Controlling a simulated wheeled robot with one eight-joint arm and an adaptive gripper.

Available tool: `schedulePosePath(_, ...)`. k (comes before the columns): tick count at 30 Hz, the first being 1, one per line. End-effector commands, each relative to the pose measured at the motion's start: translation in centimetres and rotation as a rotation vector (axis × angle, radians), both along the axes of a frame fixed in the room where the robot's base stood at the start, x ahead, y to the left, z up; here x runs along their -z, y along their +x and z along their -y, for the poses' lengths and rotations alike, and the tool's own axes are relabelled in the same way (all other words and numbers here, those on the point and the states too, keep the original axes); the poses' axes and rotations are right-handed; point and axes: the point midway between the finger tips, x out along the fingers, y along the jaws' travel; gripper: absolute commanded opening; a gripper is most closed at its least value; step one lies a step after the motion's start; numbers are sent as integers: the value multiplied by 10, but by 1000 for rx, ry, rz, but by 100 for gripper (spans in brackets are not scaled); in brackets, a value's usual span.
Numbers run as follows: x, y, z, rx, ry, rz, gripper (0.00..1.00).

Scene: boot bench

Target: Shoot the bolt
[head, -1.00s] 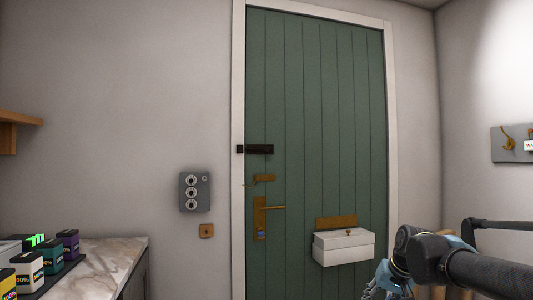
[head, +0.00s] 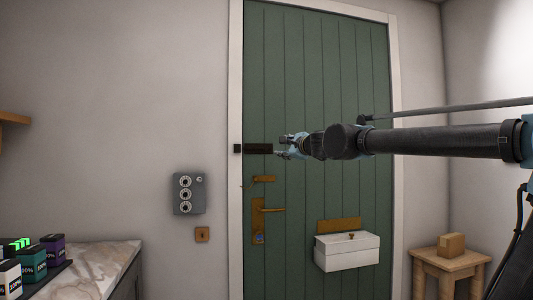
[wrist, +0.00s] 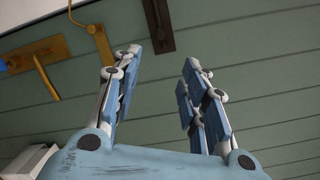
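The dark bolt (head: 258,149) is mounted level on the green plank door (head: 330,85), near its left edge. Its small dark keeper (head: 237,148) is on the white door frame to the left. I cannot tell whether the bolt's bar reaches into the keeper. My gripper (head: 283,147) is in front of the door, just right of the bolt's right end. In the wrist view my gripper (wrist: 162,58) has its two blue fingers apart with nothing between them. The bolt (wrist: 158,22) lies beyond the fingertips there; I see no contact.
Below the bolt are a brass catch (head: 264,179) and a brass lever handle (head: 270,210). A white box (head: 346,252) is fixed low on the door. A grey dial box (head: 189,193) hangs on the left wall. A wooden stool (head: 450,262) stands right; a marble counter (head: 95,270) left.

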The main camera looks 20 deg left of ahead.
Motion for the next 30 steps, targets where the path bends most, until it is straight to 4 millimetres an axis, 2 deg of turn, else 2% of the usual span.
schedulePosePath(8, -2, 8, -23, -11, 13, -10, 40)
schedulePosePath(30, -2, 78, -89, -17, 13, -8, 40)
